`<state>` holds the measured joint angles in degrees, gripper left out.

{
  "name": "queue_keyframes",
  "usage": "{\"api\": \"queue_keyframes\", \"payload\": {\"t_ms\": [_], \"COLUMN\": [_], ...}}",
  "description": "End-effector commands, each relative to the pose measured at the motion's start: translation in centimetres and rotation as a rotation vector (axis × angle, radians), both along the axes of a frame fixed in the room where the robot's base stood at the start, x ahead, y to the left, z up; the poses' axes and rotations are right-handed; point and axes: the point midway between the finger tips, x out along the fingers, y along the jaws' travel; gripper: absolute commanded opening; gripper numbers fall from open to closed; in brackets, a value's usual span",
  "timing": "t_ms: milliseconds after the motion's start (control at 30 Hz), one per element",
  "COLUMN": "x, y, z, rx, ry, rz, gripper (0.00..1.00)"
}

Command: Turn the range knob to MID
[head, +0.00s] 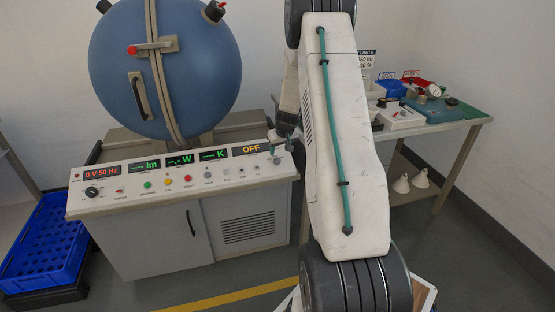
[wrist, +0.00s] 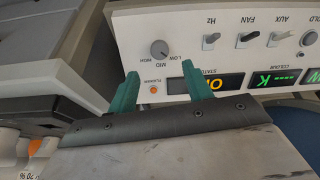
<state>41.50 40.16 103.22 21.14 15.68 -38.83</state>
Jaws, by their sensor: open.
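The range knob (wrist: 160,48) is a small grey round knob on the console's white panel in the wrist view, with LOW, MID and HIGH printed around it, upside down here. I cannot read its pointer's setting surely. My gripper (wrist: 158,84) has two green fingers, spread apart and empty. The knob lies just beyond the fingertips, roughly between them in the picture, and no contact shows. In the head view my gripper (head: 286,137) is above the right end of the control console (head: 140,205), where the display reads OFF.
Toggle switches marked Hz, FAN (wrist: 248,37) and AUX stand beside the knob. An orange PLUNGER lamp (wrist: 153,89) is near the fingers. A blue sphere (head: 165,65) stands behind the console. A blue crate (head: 45,245) is at left, and a bench (head: 435,128) with lamp parts at right.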

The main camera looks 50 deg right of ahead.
Motion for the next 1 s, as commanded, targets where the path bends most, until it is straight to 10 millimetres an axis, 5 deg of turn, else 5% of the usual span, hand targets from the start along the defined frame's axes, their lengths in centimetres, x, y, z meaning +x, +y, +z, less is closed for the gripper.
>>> {"api": "queue_keyframes", "payload": {"t_ms": [500,867,1000], "x": [2.4,2.6,2.6], "y": [-1.2,-1.3,-1.3], "z": [-6.6,-7.1,-7.1], "rx": [0.000,0.000,0.000], "ry": [0.001,0.000,0.000], "rz": [0.000,0.000,0.000], "gripper": [0.50,0.50,0.14]}}
